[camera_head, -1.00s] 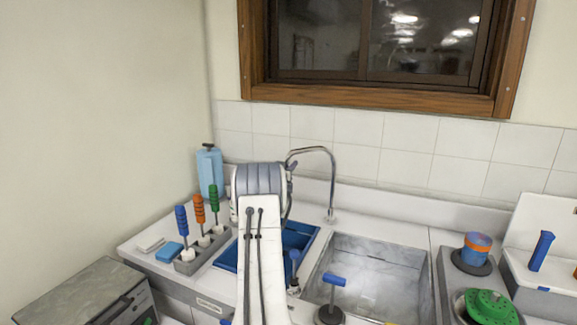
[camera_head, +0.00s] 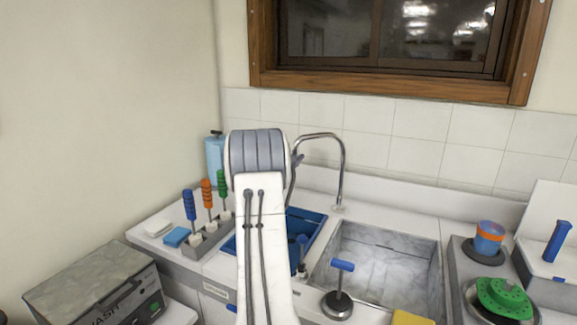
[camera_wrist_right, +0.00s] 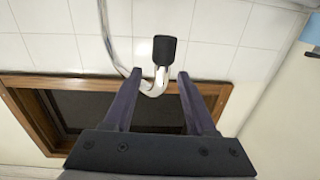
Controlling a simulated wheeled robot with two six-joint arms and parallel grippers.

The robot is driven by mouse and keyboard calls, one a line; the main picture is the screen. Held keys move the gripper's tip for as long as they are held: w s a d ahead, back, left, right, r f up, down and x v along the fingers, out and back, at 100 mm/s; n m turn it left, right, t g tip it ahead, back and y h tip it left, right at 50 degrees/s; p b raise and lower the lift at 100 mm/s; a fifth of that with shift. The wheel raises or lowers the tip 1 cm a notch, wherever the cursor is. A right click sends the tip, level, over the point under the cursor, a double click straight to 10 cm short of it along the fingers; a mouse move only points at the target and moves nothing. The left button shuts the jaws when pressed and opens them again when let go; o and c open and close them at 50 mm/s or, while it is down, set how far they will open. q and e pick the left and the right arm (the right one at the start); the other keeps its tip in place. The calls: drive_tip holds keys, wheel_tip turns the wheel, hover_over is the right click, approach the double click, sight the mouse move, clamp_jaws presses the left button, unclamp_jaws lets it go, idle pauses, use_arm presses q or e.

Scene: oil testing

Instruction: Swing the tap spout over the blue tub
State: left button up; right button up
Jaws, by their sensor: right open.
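The chrome tap (camera_head: 342,170) stands behind the sinks, and its spout arches left. The spout's end is hidden behind my right arm in the head view. The blue tub (camera_head: 312,222) is sunk in the counter left of the steel sink, partly covered by my arm. My right gripper (camera_wrist_right: 160,72) is open, with its fingers on either side of the spout's end. The spout's black tip (camera_wrist_right: 165,50) shows just beyond the fingertips, and I see no clear contact. In the head view only a dark bit of this gripper (camera_head: 297,160) shows. My left gripper is out of view.
The steel sink (camera_head: 385,262) is right of the tub. A rack (camera_head: 208,240) with several coloured-handled tools stands to its left, before a blue bottle (camera_head: 213,158). A blue-topped handle (camera_head: 340,285) stands at the sink's front edge. Orange-blue cup (camera_head: 489,237) is at right.

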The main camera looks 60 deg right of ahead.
drive_tip(key=shift+s+a, duration=0.2)
drive_tip(key=shift+a, duration=1.25)
